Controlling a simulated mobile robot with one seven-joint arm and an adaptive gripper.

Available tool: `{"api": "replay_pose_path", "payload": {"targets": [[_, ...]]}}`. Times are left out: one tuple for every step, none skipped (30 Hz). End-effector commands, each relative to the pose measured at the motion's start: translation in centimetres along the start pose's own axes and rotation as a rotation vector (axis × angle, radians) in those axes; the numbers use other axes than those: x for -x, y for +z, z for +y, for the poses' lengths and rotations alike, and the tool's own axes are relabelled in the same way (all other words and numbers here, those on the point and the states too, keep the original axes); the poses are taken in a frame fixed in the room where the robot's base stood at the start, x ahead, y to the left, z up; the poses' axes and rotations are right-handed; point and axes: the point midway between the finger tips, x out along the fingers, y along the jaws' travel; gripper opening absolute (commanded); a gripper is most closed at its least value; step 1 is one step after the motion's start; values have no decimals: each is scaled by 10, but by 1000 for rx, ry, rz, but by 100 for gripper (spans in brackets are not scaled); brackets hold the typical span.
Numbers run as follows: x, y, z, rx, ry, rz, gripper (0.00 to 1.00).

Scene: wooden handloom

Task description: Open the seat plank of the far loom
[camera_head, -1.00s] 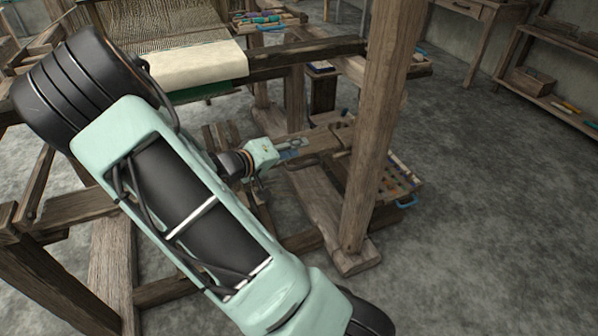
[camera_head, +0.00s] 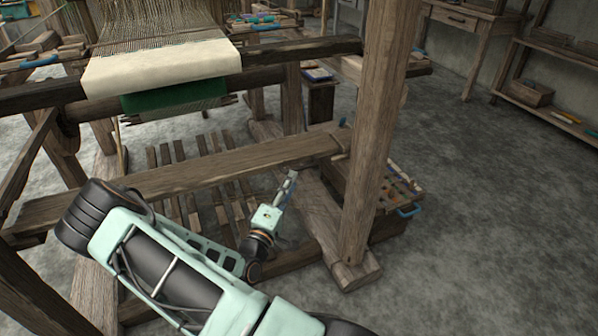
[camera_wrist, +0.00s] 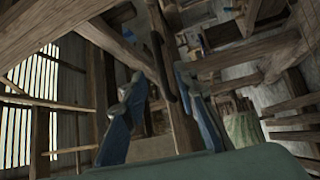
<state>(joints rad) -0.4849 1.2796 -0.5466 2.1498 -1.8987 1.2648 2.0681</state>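A wooden loom with a cream cloth (camera_head: 165,66) on its front beam fills the left and middle of the head view. A long wooden plank (camera_head: 190,170), seemingly the seat plank, runs across its lower front and ends near the thick right post (camera_head: 372,130). My gripper (camera_head: 290,184) is just below the plank's right part in the picture; whether they touch is unclear. In the wrist view, my gripper's blue fingers (camera_wrist: 160,86) stand apart with wooden beams beyond and nothing visibly held between them.
Wooden slats, seemingly treadles (camera_head: 205,185), lie below the plank. A tray (camera_head: 400,190) with a blue handle stands right of the post. A table (camera_head: 470,20) and a shelf (camera_head: 550,110) stand at the back right. The grey floor (camera_head: 480,220) at the right is clear.

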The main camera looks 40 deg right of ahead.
Motion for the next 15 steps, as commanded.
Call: {"api": "replay_pose_path", "payload": {"targets": [[-11, 1, -2, -2, 2, -2, 27], [-16, 1, -2, -2, 2, -3, 27], [-24, 1, -2, -2, 3, -3, 27], [-30, 1, -2, -2, 2, -2, 27], [-35, 1, -2, -2, 1, -3, 27], [-41, 1, -1, -2, 2, -2, 27], [-46, 1, -2, -1, 2, -2, 27], [-50, 1, -2, -2, 1, -3, 27], [-54, 0, -2, -2, 1, -2, 27], [-57, 0, -1, -2, 1, -1, 27], [-60, 0, -1, -2, 1, -1, 27], [-63, 0, -1, -2, 0, -2, 27], [-64, 0, -1, -2, 0, -2, 27], [-66, 0, -1, -1, 0, -2, 27], [-67, 0, 0, -1, 0, -2, 27]]}}
